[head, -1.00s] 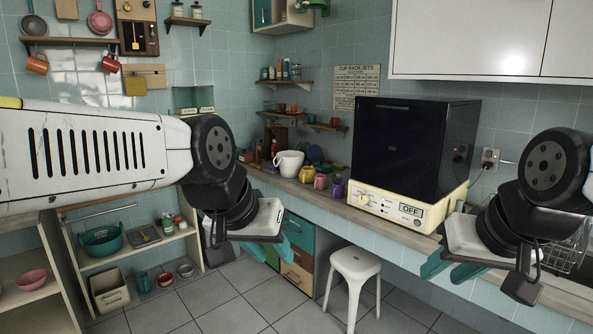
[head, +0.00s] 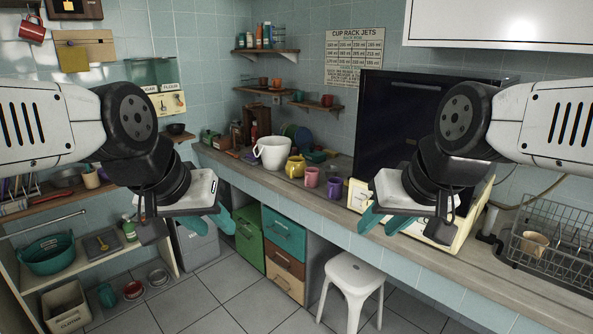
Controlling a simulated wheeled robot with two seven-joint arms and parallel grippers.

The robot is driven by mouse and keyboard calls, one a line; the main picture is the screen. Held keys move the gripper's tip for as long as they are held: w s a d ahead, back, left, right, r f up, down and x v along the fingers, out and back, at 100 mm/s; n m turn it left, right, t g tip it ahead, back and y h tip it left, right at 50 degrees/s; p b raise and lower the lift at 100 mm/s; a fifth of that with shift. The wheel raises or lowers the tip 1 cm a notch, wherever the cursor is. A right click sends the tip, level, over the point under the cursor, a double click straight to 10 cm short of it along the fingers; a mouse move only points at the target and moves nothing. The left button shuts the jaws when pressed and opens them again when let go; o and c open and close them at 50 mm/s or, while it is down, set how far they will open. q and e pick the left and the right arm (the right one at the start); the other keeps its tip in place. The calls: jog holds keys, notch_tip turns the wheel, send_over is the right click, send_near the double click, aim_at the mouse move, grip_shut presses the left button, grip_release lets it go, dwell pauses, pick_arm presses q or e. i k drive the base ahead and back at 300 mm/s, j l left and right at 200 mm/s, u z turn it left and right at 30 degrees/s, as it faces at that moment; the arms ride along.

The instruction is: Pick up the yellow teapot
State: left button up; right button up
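The yellow teapot (head: 295,167) stands upright on the counter, between a large white pot (head: 271,152) and a pink mug (head: 311,177). It is small and far off, so its handle and spout are hard to make out. My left gripper (head: 213,223) hangs in front of the counter, left of and nearer than the teapot. Its teal fingers are apart and hold nothing visible. My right gripper (head: 386,222) is in front of the white appliance, right of and nearer than the teapot. Its teal fingers are also apart and empty. Neither gripper touches the teapot.
A purple mug (head: 334,188) stands right of the pink one. A white stool (head: 352,280) stands below the counter. The counter edge before the teapot is clear.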

aim_at(295, 166)
jog(key=i+j+z, duration=0.4)
jog(key=i+j, duration=0.15)
jog(key=i, duration=0.45)
jog(key=i+j+z, duration=0.45)
jog(key=i+j, duration=0.4)
jog(key=i, duration=0.05)
